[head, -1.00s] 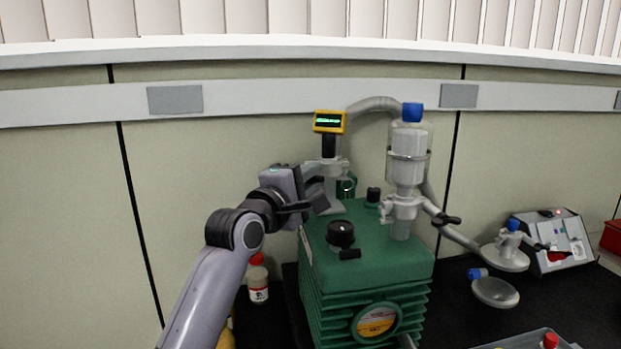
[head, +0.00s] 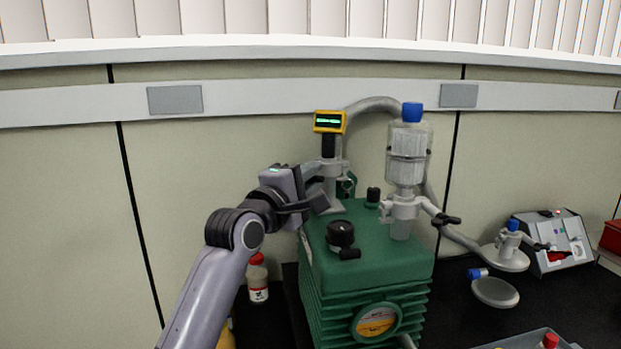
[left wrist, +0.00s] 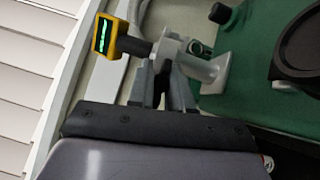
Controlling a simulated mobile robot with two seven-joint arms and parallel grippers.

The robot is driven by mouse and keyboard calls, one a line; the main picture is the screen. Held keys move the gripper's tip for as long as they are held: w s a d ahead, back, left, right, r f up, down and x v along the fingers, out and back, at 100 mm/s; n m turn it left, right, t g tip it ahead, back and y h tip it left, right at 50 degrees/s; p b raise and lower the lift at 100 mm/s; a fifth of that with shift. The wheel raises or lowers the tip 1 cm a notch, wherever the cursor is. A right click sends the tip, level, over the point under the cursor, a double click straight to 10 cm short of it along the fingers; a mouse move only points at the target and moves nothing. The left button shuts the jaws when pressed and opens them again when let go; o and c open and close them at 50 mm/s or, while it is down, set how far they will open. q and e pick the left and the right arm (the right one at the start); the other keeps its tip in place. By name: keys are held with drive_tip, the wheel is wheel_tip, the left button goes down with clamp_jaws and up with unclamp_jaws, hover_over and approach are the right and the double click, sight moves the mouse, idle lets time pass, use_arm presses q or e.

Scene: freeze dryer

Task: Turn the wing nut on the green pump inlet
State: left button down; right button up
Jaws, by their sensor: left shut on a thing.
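The green pump (head: 385,250) stands on the dark bench, with its grey inlet pipe (head: 333,200) rising at the back left. A yellow gauge (head: 329,121) tops this inlet; it also shows in the left wrist view (left wrist: 104,36). My left gripper (head: 320,190) reaches in from the left at the inlet. In the left wrist view its fingers (left wrist: 163,80) are closed together at the grey inlet fitting (left wrist: 170,50), shut on the wing nut. The fingers mostly hide the wing nut, so its angle cannot be told. My right gripper is not in view.
A glass trap with a blue cap (head: 412,112) stands on the pump's right side. A black knob (head: 341,234) is on the pump top. A red-capped bottle (head: 257,280) stands left of the pump, below my arm. A grey device (head: 555,240) is at the right.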

use_arm(q)
drive_tip(key=c, duration=0.7)
unclamp_jaws()
drive_tip(key=shift+o, duration=0.2)
drive_tip(key=shift+s+a, duration=0.1)
drive_tip(key=b+v, duration=0.1)
drive_tip(key=v, duration=0.6)
drive_tip(key=c, duration=0.4)
drive_tip(key=shift+w+d+r+m+g+p, duration=0.1)
drive_tip(key=shift+w+d+m+g+p, duration=0.2)
drive_tip(key=shift+w+d, duration=0.55)
drive_tip(key=shift+w+d+r+m+g+p, duration=0.1)
drive_tip(key=shift+w+d+m, duration=0.35)
drive_tip(key=shift+w, duration=0.65)
drive_tip(key=shift+w+d+r+m+g+p, duration=0.1)
drive_tip(key=shift+w+d+m+g, duration=0.2)
drive_tip(key=shift+w+d, duration=0.5)
